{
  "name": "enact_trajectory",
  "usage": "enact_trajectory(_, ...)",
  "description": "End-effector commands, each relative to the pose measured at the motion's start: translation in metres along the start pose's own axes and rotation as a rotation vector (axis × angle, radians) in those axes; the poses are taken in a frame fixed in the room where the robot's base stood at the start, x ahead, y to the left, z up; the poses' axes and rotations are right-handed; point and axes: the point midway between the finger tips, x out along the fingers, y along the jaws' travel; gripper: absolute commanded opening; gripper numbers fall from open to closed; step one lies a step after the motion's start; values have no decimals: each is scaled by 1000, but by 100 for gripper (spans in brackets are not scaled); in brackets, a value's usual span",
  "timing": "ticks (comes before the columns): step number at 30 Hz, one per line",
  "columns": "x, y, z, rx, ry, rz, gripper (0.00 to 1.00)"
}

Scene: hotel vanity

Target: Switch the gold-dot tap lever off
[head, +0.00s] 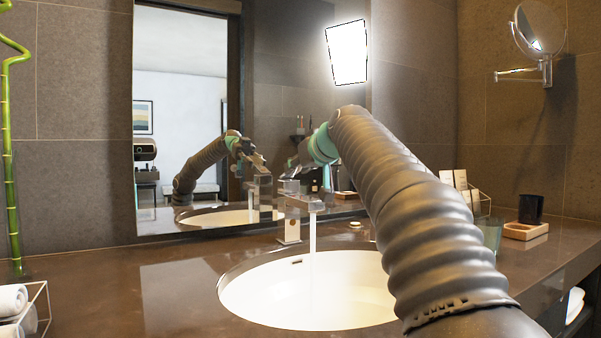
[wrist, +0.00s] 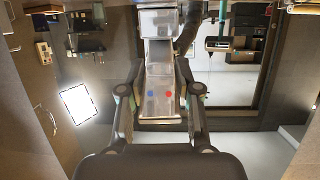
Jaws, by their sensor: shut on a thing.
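The chrome tap (head: 291,222) stands at the back rim of the white basin, and a stream of water (head: 312,235) falls from its spout. Its lever (head: 289,187) is on top, below my gripper (head: 296,164). In the wrist view the lever (wrist: 161,78) lies between the two fingers of my gripper (wrist: 159,68), which is shut on it. A blue dot and a red dot show on the metal there; I cannot make out a gold dot. My arm hides part of the basin and counter.
The basin (head: 262,297) is set in a brown counter (head: 110,280). A large mirror (head: 185,80) behind reflects the tap and my arm. Rolled towels (head: 12,300) lie at the left; a black cup (head: 530,208) stands on a wooden tray at the right.

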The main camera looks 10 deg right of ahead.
Motion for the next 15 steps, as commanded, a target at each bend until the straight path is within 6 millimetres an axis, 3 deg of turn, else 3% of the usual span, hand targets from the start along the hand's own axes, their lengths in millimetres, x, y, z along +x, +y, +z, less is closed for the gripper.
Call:
enact_trajectory(1, 2, 0, 9, 0, 23, 1, 0)
enact_trajectory(15, 4, 0, 29, 0, 171, 1, 0)
